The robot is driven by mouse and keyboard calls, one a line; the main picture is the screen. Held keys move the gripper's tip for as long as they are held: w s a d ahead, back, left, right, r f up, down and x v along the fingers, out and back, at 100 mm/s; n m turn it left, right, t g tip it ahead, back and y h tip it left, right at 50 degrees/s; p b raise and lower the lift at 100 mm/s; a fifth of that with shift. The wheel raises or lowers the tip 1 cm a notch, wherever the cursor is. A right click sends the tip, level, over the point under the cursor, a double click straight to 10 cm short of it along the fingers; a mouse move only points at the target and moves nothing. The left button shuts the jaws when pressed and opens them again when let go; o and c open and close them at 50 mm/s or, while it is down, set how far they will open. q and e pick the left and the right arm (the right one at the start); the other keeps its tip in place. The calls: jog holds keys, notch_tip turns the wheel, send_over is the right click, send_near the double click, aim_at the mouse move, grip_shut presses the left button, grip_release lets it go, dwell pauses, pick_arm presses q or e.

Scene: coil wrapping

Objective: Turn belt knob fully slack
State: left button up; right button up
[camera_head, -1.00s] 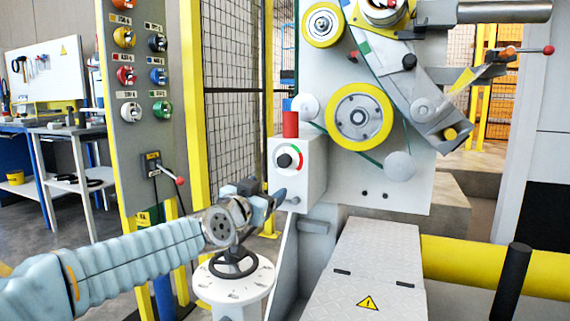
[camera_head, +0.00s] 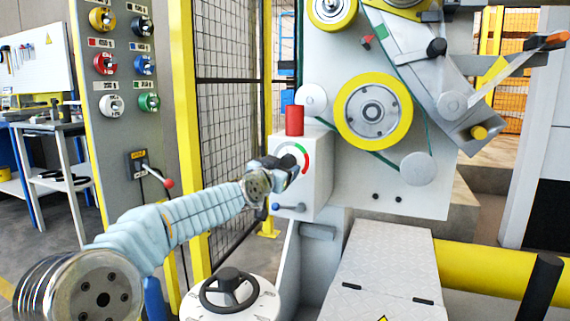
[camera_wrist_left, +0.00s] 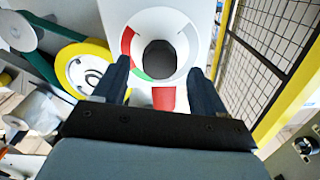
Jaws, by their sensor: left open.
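The black belt knob (camera_wrist_left: 159,58) sits at the middle of a round dial (camera_wrist_left: 182,38) with red, green and pale grey parts. In the head view the dial (camera_head: 298,152) is on the front of a white box (camera_head: 318,170), and my gripper covers most of the knob. My left gripper (camera_head: 282,168) is open in front of the dial. In the wrist view its two dark fingers stand on either side of the knob with gaps left and right; I cannot tell how deep they reach. The green belt (camera_head: 408,85) runs by a yellow-rimmed wheel (camera_head: 374,111). My right gripper is out of view.
A red cylinder (camera_head: 294,120) stands on the box. A small blue-tipped lever (camera_head: 288,207) is below the dial. A black handwheel (camera_head: 228,289) is on a white stand beneath my arm. A panel with coloured knobs (camera_head: 104,64) and a mesh fence (camera_head: 228,100) are on the left.

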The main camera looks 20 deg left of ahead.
aim_at(286, 163)
pick_arm(q)
jog(key=shift+w, duration=1.5)
jog(key=c, duration=1.1)
